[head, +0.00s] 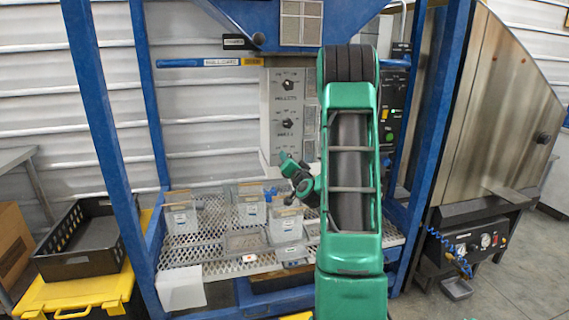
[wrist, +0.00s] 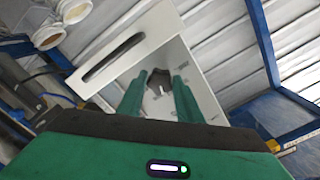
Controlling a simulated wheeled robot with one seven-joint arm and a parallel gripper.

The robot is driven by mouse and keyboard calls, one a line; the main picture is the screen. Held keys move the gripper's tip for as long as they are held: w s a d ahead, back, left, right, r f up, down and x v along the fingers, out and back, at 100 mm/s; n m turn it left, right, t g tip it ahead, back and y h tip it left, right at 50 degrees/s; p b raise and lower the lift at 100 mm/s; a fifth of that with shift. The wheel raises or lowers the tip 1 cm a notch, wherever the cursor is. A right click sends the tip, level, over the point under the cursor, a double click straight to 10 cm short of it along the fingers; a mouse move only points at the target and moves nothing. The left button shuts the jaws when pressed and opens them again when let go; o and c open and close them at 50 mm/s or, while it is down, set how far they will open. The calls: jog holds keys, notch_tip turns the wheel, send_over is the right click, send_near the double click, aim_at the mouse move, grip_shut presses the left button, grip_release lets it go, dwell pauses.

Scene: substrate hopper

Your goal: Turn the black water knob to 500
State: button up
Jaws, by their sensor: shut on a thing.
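A light grey control box (head: 266,110) stands behind the frame in the head view. It has an upper black knob (head: 288,85) and a lower black knob (head: 287,123) with dial marks too small to read. My gripper (head: 285,158) is at the lower edge of the box, left of my green arm. In the wrist view my gripper (wrist: 160,84) has its two green fingers closed around a dark knob (wrist: 159,78) on the box's pale face (wrist: 207,88). The knob's label and setting cannot be read there.
Blue posts (head: 101,110) flank the box. Below, a mesh shelf (head: 180,252) bears several clear bins (head: 181,218). A black crate (head: 85,240) sits at the left, and a steel machine (head: 490,110) stands at the right. A green-buttoned panel (head: 390,120) is partly behind my arm.

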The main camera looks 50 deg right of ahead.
jog(key=shift+w+a+m, duration=0.15)
jog(key=shift+a+m, duration=0.05)
jog(key=shift+m, duration=0.75)
jog(key=shift+w+a+m, duration=0.15)
jog(key=shift+a+m, duration=0.05)
jog(key=shift+m, duration=0.75)
jog(key=shift+r, duration=0.1)
jog(key=o, duration=1)
jog(key=shift+o, duration=0.2)
jog(key=shift+s+d, duration=0.15)
